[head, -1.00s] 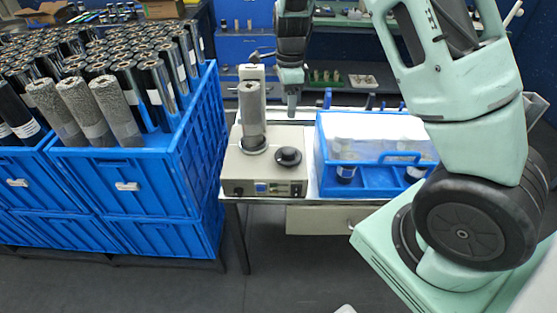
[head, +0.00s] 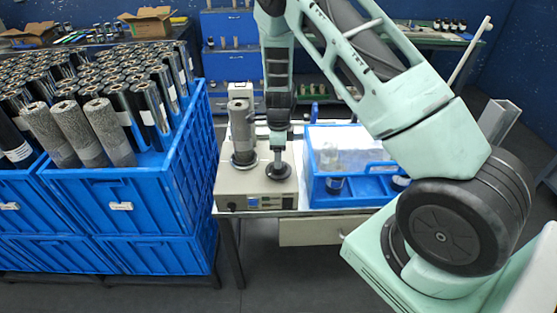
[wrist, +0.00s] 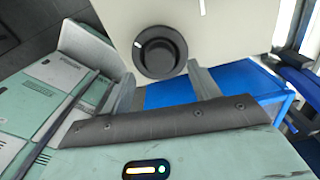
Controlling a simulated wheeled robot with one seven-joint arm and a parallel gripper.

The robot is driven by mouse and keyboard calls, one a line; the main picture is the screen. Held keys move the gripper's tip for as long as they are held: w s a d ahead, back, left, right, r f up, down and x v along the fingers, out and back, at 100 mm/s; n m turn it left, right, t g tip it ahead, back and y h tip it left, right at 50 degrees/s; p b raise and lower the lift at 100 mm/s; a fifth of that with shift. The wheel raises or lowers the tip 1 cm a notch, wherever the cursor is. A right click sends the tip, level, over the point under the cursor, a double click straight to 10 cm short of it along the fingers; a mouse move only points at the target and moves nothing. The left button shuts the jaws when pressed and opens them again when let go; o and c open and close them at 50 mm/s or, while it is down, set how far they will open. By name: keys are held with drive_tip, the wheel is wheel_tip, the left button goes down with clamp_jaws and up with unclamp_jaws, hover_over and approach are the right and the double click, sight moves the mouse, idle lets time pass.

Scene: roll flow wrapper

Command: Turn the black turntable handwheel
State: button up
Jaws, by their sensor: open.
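The black turntable handwheel (head: 278,170) is a round knob on the top of the beige machine (head: 232,188), at its front right. In the wrist view the handwheel (wrist: 159,53) lies just beyond the fingertips, roughly between their lines. My gripper (head: 278,158) points down over the handwheel in the head view, and its tip hides part of it. In the wrist view my gripper (wrist: 158,82) has its two grey fingers spread apart with nothing between them. Whether a finger touches the handwheel cannot be told.
A grey textured roll (head: 240,125) stands on the machine left of the handwheel. A blue open-front case (head: 375,185) stands close on the right. Blue crates (head: 125,205) full of rolls stand to the left. The table has a drawer (head: 315,232) below.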

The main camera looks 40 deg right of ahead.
drive_tip(key=shift+f, duration=1.9)
drive_tip(key=c, duration=1)
